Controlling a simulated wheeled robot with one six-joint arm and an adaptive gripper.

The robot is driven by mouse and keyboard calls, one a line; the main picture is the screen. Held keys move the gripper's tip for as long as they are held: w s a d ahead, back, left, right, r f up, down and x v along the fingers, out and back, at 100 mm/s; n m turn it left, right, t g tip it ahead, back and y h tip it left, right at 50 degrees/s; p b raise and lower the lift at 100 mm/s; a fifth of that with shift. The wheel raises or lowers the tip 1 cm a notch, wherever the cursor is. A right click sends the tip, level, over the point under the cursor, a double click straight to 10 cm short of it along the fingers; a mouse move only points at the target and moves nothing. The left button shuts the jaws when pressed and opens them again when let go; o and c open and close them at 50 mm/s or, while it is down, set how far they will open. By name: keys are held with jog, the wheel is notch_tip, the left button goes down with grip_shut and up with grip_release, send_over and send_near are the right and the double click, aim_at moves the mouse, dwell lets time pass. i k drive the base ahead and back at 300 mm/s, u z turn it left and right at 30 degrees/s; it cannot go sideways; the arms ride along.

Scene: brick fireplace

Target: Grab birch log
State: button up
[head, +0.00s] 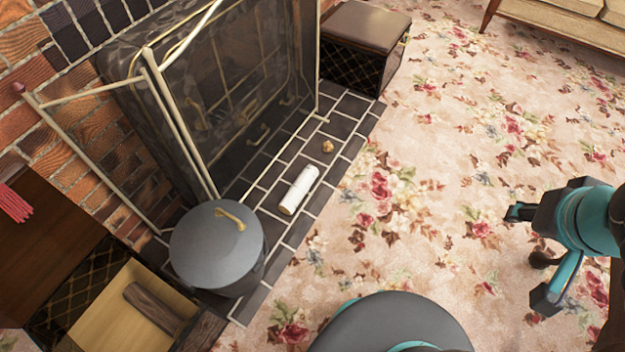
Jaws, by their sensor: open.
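The birch log (299,190) is a short white cylinder with a tan cut end. It lies on the dark tiled hearth, in front of the fireplace screen, at the middle of the head view. My gripper (530,238) is at the right of the view, above the floral carpet. It is open and empty, well to the right of the log and apart from it. Nothing hides the log.
A grey lidded bucket (217,245) with a brass handle stands left of the log. A small brown object (327,147) lies beyond it. The fireplace screen (235,95) rises behind. A box (88,322) holds a dark log at lower left. The floral carpet (440,150) is clear.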

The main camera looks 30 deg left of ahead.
aim_at(295, 194)
jog(key=u, duration=0.05)
jog(key=i, duration=1.9)
jog(key=u, duration=1.85)
